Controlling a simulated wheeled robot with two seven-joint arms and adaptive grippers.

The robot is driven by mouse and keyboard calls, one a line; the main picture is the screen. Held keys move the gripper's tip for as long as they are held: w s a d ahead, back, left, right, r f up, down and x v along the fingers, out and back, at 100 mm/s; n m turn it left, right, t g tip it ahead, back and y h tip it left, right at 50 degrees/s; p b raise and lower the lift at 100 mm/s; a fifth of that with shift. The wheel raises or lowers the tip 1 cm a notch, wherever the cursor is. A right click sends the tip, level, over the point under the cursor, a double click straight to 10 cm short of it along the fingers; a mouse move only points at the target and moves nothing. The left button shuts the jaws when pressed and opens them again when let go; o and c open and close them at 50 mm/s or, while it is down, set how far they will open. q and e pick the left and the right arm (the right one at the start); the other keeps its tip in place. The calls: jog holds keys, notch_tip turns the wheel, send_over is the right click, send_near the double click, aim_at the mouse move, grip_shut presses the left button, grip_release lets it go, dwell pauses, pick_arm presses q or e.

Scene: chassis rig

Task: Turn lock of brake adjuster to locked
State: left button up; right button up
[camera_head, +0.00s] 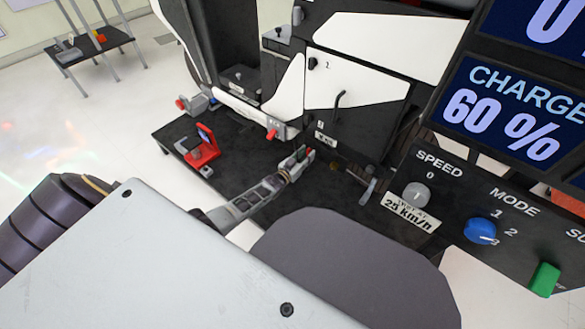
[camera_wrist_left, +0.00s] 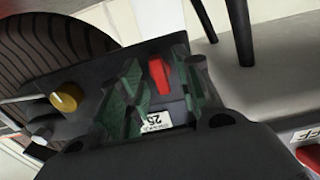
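My left gripper (camera_head: 298,158) is at the end of the arm coming in from the left, low beside the white and black chassis panels. In the left wrist view its two green-padded fingers (camera_wrist_left: 158,92) stand apart. A red lever or tab (camera_wrist_left: 160,76) shows in the gap between them, on a dark block with a white label (camera_wrist_left: 156,124) reading "25". This may be the brake adjuster's lock. I cannot tell whether the fingers touch it. A brass-coloured knob (camera_wrist_left: 68,97) is left of the fingers. My right gripper is not in view.
A red clamp-like part (camera_head: 203,150) stands on the black platform left of the gripper. At the right is a control panel with a grey speed knob (camera_head: 416,195), a blue mode knob (camera_head: 480,231) and a green switch (camera_head: 544,279). A dark tyre (camera_wrist_left: 50,45) is close by.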

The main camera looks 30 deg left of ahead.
pick_arm(q)
jog(key=s+a, duration=0.1)
jog(key=s, duration=1)
jog(key=shift+s+a, duration=0.2)
jog(key=shift+a, duration=0.1)
dwell(0.3)
dwell(0.6)
